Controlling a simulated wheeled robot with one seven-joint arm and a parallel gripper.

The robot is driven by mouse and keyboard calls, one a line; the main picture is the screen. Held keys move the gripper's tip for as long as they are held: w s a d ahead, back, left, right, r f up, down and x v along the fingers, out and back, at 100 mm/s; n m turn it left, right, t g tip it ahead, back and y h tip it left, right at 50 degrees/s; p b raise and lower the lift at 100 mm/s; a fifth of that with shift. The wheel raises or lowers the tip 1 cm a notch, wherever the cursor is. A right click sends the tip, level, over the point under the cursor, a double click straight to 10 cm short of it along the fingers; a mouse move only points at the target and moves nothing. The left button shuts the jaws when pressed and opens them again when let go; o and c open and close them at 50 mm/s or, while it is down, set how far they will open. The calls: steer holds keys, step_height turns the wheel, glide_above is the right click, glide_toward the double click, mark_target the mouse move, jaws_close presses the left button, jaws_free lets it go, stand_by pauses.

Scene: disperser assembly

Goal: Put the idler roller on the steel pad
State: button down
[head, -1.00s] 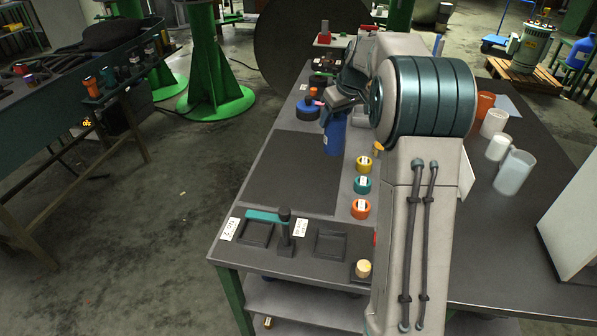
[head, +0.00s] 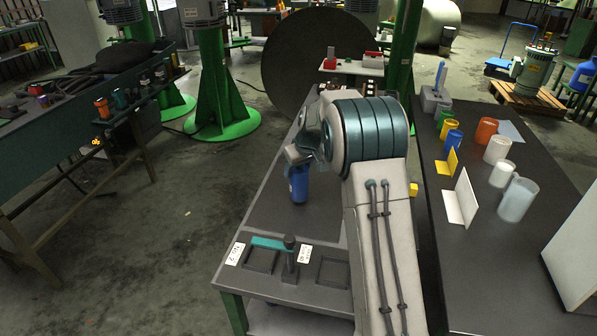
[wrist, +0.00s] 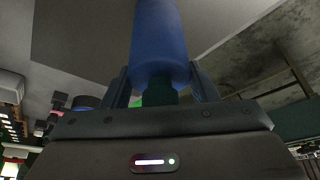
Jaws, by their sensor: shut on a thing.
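A blue cylinder (head: 298,186), which I take to be the idler roller, is in my gripper (wrist: 162,90) and hangs roughly upright in the head view. In the wrist view the blue roller (wrist: 161,45) sits between the two fingers, with a green part at its near end. The gripper is shut on it. The dark rectangular pad (head: 270,222), which I take to be the steel pad, lies flat on the grey bench. The roller appears over the pad; I cannot tell whether its lower end touches. My arm hides the pad's right part.
On the dark table to the right are a white angled plate (head: 460,200), a yellow plate (head: 447,163) and several cups (head: 517,199). The pad's front left is bare.

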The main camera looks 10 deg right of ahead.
steer(key=shift+f, duration=1)
steer(key=shift+f, duration=0.15)
steer(key=c, duration=0.6)
jaws_free()
steer(key=shift+o, duration=0.2)
